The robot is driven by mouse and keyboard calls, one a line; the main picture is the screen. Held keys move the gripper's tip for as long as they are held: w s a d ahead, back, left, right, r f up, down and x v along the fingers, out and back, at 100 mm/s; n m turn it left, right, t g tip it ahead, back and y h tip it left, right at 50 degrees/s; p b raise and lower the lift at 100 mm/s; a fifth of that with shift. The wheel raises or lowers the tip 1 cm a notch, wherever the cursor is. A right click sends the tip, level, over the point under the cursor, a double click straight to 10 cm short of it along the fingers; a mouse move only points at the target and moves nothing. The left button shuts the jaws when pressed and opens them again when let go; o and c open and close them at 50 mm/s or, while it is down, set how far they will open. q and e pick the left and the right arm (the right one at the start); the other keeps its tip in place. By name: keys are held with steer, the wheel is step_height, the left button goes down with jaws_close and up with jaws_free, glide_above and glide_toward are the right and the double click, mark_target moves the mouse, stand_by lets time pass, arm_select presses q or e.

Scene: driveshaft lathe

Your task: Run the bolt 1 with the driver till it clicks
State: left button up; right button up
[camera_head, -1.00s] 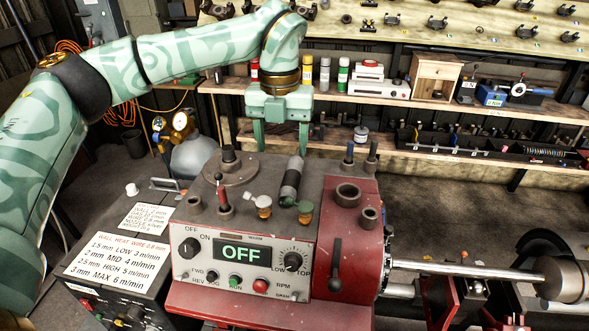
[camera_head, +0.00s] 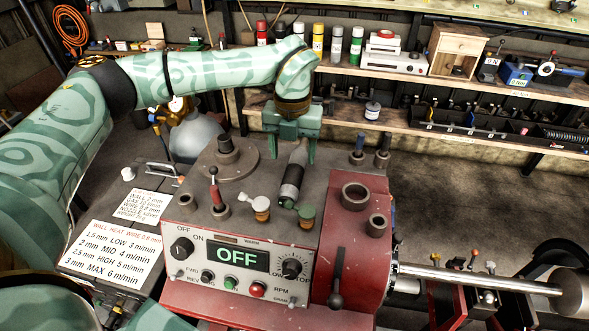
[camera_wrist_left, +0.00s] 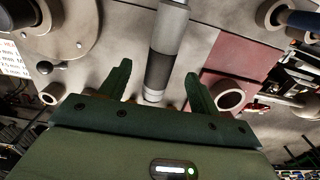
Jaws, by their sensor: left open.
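The driver (camera_head: 291,178), a grey and black cylinder, lies slanting on top of the lathe's grey headstock (camera_head: 240,180). My left gripper (camera_head: 291,155) is open over the driver's far end, pointing down, with a finger on each side. In the left wrist view the driver (camera_wrist_left: 165,50) reaches between the spread fingers of my left gripper (camera_wrist_left: 158,73), with gaps on both sides. Whether the fingers are low enough to straddle it fully is hard to tell. I cannot make out bolt 1 in either view. My right gripper is not in view.
A red housing (camera_head: 345,235) with ring sockets is at right. A loaded shelf (camera_head: 470,85) runs behind.

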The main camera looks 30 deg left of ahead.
mark_target(294, 166)
arm_select(q)
steer(key=shift+w+f, duration=0.1)
steer(key=shift+f, duration=0.6)
step_height(294, 166, down, 4)
steer(key=shift+d+r+p, duration=0.15)
steer(key=shift+p, duration=0.8)
steer(key=shift+w+f, duration=0.1)
steer(key=shift+f, duration=0.35)
steer(key=c, duration=1.2)
jaws_close()
steer(key=shift+r, duration=0.1)
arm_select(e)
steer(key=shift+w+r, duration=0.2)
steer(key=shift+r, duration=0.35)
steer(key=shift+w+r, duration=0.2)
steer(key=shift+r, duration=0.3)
arm_select(q)
steer(key=shift+r, duration=0.1)
